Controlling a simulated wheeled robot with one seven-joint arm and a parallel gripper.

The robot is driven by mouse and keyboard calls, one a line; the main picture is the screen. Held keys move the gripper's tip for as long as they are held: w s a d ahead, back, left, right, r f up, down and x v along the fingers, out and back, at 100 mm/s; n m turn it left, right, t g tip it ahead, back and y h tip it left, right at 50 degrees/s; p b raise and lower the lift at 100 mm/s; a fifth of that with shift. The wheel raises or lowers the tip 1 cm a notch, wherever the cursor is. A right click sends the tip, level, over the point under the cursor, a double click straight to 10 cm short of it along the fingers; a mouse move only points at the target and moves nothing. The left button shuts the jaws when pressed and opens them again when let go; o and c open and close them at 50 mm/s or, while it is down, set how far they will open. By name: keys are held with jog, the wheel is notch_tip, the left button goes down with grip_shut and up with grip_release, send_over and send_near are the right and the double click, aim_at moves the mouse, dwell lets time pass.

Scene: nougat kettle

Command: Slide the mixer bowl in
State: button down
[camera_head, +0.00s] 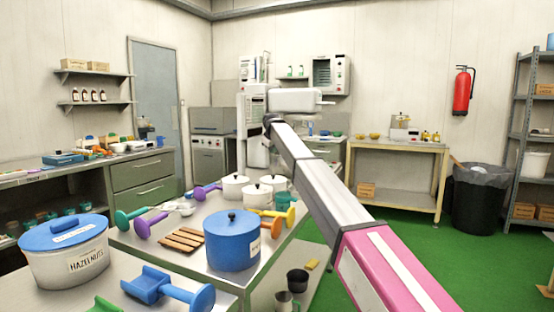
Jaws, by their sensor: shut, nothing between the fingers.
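My arm runs from the lower right up to the middle of the view. Its white end, with my gripper (328,103), points right in front of the back wall. The gripper is small here and shut, with nothing visible in it. A tall white machine (252,115) stands behind the arm's end and may be the mixer. My arm covers part of it. I cannot make out a mixer bowl for certain; it may be hidden behind the arm or the machine. No contact between my gripper and any object can be seen.
The near steel table holds a blue pot (232,242), white lidded pots (257,196), a wooden rack (182,240) and coloured scoops. A hazelnut tub (66,250) stands at left. A wooden-framed table (400,146) and black bin (478,200) stand at right.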

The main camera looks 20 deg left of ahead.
aim_at(277, 160)
jog(key=x, duration=0.4)
jog(key=w+x, duration=0.1)
jog(key=x, duration=0.2)
jog(key=w+d+r+x, duration=0.1)
jog(key=x, duration=0.3)
jog(key=shift+w+f, duration=0.1)
jog(key=shift+w, duration=0.15)
jog(key=shift+w+d, duration=0.25)
jog(key=shift+w, duration=0.15)
